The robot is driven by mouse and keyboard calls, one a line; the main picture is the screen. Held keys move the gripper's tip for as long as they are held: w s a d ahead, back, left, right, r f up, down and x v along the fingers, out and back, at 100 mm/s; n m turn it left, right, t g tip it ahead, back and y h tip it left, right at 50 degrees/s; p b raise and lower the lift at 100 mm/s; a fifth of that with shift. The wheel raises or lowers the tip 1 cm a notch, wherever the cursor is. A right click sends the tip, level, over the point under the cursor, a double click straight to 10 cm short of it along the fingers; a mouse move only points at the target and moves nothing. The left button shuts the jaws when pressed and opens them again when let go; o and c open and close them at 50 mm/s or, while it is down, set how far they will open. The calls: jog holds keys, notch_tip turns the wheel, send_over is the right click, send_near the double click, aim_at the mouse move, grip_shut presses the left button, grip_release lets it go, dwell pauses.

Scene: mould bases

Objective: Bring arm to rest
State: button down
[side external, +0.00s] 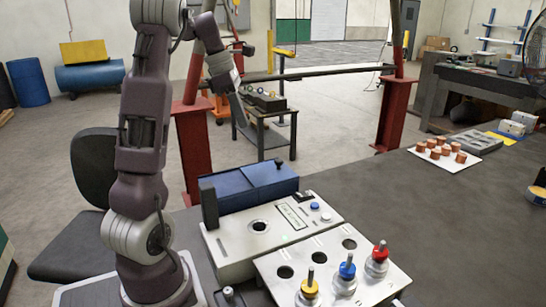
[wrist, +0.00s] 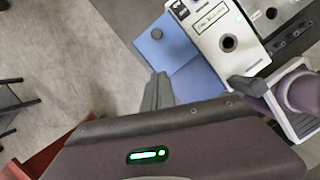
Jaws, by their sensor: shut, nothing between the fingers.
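My gripper (side external: 240,112) hangs in the air in the side external view, pointing down and slightly right, well above the blue box and behind the table's back edge. Its grey fingers (wrist: 158,90) show in the wrist view, closed together with nothing between them. My arm stands nearly upright at the left, its upper end cut off by the top of the frame. Nothing touches the gripper.
Below are a blue box (side external: 248,188), a beige control unit (side external: 235,250) with a round hole, and a holed plate (side external: 322,255) bearing yellow, blue and red-topped pieces. A white board (side external: 470,160) with several copper cylinders lies right. The table's middle right is clear.

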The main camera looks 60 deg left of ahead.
jog(key=s+d+r+m, duration=0.2)
jog(key=d+m, duration=0.7)
jog(key=d, duration=0.4)
jog(key=s+d+r+m, duration=0.1)
jog(key=s+d+m, duration=0.1)
jog(key=d+m, duration=0.85)
jog(key=s+d+f+m+t+y, duration=0.1)
jog(key=s+d+f+m, duration=0.3)
jog(key=s+d+m, duration=0.5)
jog(key=shift+s+d+f+m+t+y, duration=0.15)
jog(key=shift+s+f+m+t+y, duration=0.15)
jog(key=shift+m+t, duration=0.7)
